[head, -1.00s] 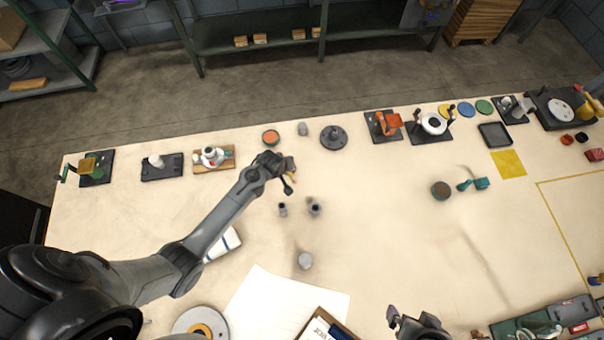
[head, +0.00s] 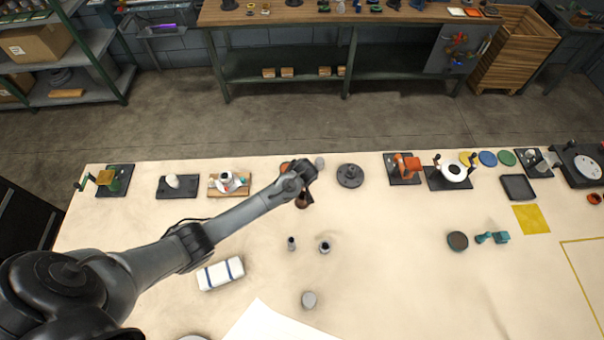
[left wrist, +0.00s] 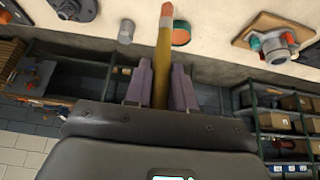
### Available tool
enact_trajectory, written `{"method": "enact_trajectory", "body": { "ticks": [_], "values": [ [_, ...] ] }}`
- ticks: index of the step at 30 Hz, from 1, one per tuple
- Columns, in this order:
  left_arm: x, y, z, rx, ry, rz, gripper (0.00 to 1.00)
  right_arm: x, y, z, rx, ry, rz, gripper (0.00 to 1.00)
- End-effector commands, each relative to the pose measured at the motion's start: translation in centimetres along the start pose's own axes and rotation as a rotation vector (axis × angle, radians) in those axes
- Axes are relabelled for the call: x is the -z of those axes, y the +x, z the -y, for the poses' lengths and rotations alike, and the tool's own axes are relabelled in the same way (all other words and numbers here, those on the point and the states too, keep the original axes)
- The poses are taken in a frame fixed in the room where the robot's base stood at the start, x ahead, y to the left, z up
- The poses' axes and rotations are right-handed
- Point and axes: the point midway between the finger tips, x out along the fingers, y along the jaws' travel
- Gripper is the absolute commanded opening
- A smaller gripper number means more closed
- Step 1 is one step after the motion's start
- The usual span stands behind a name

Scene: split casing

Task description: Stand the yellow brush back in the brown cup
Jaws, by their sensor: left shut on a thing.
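My left gripper (head: 307,188) is shut on the yellow brush (left wrist: 163,65). In the left wrist view the brush stands between the two fingers, its reddish end pointing away from the gripper. In the head view the brush is largely hidden; a small brownish shape (head: 302,201) shows below the gripper, and I cannot tell whether it is part of the brush. A round dark container with a brownish top (head: 457,240) stands right of centre; I cannot tell for certain that it is the brown cup. My right gripper is out of view.
Two small grey cylinders (head: 291,243) (head: 325,247) stand in front of the gripper. An orange-topped round part (left wrist: 181,33) lies near the brush, partly behind my arm in the head view. A teal part (head: 492,238) lies beside the brown-topped container. The table between is clear.

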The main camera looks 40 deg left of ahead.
Motion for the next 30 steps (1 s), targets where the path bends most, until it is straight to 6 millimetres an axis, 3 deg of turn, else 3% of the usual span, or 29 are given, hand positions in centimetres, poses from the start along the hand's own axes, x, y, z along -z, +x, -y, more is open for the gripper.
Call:
{"method": "enact_trajectory", "body": {
  "ticks": [15,30],
  "values": [
    [-2.1,3.8,0.0,-0.001,0.000,-0.001,0.00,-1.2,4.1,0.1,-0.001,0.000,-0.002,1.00],
    [-4.1,7.2,0.0,-0.001,-0.001,0.000,0.00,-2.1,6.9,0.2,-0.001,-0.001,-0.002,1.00]
  ]
}}
